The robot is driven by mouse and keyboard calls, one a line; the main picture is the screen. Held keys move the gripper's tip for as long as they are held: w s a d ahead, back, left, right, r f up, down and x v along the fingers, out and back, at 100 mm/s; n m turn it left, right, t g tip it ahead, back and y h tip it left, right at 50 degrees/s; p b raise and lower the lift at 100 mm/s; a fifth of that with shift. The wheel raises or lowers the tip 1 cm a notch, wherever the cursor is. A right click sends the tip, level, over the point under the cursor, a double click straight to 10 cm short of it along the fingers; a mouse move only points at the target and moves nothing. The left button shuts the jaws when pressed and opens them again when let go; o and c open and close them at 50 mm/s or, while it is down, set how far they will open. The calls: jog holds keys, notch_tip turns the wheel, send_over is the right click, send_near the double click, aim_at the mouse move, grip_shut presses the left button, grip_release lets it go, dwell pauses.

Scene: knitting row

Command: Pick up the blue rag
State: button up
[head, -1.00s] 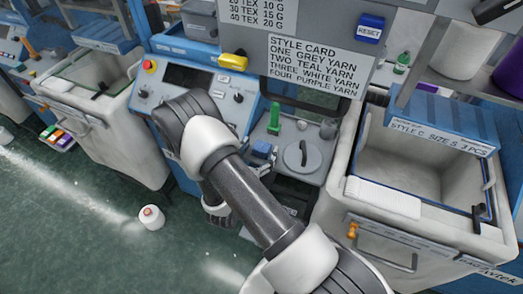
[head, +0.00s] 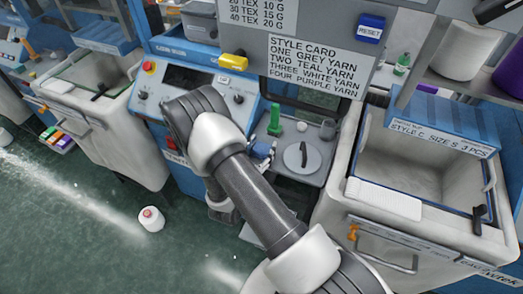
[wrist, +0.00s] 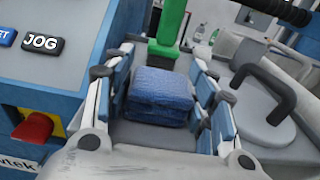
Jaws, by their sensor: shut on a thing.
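The blue rag (wrist: 160,95) is a folded, textured block in the middle of the wrist view. My gripper (wrist: 160,100) has a finger on each side of it and is shut on it. In the head view my gripper (head: 262,150) is at the machine's grey shelf, mostly hidden behind my arm. The rag cannot be made out clearly there. Whether the rag still touches the shelf cannot be told.
A green upright thing (wrist: 170,25) stands just behind the rag. A round grey lid with a dark handle (head: 302,158) lies to the right. The control panel (wrist: 60,45) is close on the left. A fabric bin (head: 400,175) stands further right.

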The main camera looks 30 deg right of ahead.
aim_at(261, 147)
notch_tip(261, 147, up, 20)
jog(key=p, duration=0.5)
dwell(0.3)
